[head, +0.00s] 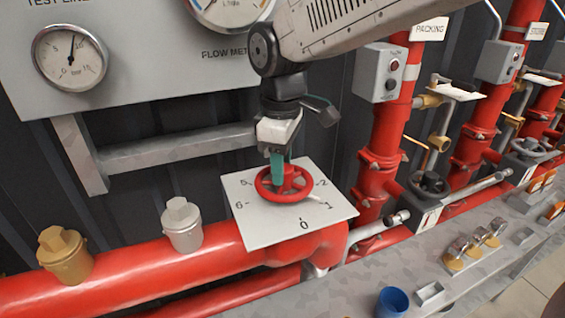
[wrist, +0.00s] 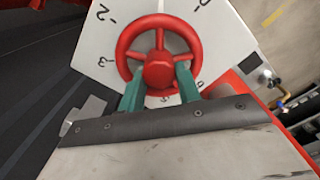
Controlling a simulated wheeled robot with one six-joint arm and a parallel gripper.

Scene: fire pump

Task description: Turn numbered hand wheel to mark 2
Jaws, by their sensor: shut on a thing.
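The red hand wheel (head: 296,196) lies on a white plate (head: 262,232) with numbers around it. In the head view I read 0, 1, 2, 5 and 6. A pale strip runs from the wheel's right front toward the 1. The wheel also shows in the wrist view (wrist: 160,22), where 2 and 3 stand at its left. My gripper (head: 277,168) comes down on the wheel from above, and its green fingers (wrist: 158,88) reach to either side of the red hub. It is shut on the wheel. The fingers cover part of the near rim in the wrist view.
A thick red pipe (head: 130,270) with a brass cap (head: 64,256) and a silver cap (head: 182,224) runs at the left. Red standpipes (head: 390,130) and a black wheel (head: 429,184) stand at the right. A blue cup (head: 391,302) is on the grey bench in front.

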